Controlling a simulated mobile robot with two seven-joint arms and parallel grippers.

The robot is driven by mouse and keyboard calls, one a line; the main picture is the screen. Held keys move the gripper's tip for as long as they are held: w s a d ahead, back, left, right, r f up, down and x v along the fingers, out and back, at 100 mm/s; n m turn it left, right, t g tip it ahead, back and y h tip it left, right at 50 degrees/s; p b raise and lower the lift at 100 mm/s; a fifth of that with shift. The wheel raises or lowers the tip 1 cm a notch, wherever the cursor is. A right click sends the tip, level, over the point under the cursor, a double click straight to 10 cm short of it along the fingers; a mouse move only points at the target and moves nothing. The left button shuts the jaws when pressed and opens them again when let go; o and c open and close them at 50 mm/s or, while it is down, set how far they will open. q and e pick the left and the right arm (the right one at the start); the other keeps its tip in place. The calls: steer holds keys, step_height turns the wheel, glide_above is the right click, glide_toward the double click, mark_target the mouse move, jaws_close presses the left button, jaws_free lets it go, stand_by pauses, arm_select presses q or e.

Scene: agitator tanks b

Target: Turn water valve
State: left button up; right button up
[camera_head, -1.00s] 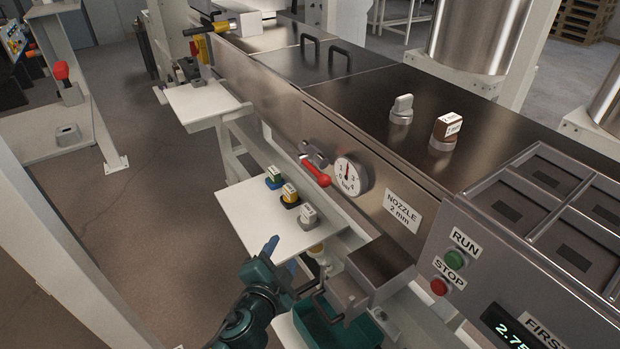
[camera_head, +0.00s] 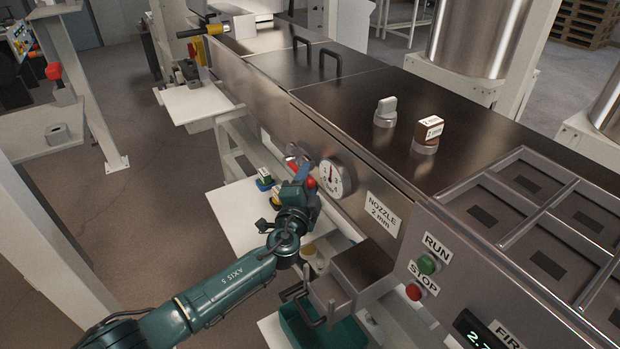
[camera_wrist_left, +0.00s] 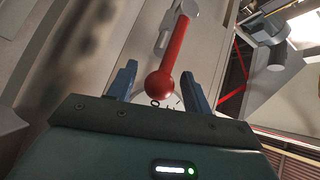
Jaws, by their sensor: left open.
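The water valve has a red lever handle with a round knob, and most of it is hidden behind my left gripper (camera_head: 303,172) in the head view. In the left wrist view the red handle (camera_wrist_left: 172,60) runs up from its ball end to a grey metal valve body (camera_wrist_left: 192,8). The ball end lies between the two blue fingers of my left gripper (camera_wrist_left: 160,88). The fingers are open, with gaps on both sides of the handle. A round pressure gauge (camera_head: 334,178) sits just right of the valve on the steel front panel. My right gripper does not show.
A white shelf (camera_head: 228,205) below the valve holds small labelled blocks. A grey box (camera_head: 362,270) juts out right of my arm, above a green bin (camera_head: 325,330). RUN (camera_head: 428,264) and STOP (camera_head: 413,292) buttons sit on the panel further right.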

arm_select(q)
steer(key=shift+w+d, duration=0.2)
steer(key=shift+w, duration=0.6)
jaws_close()
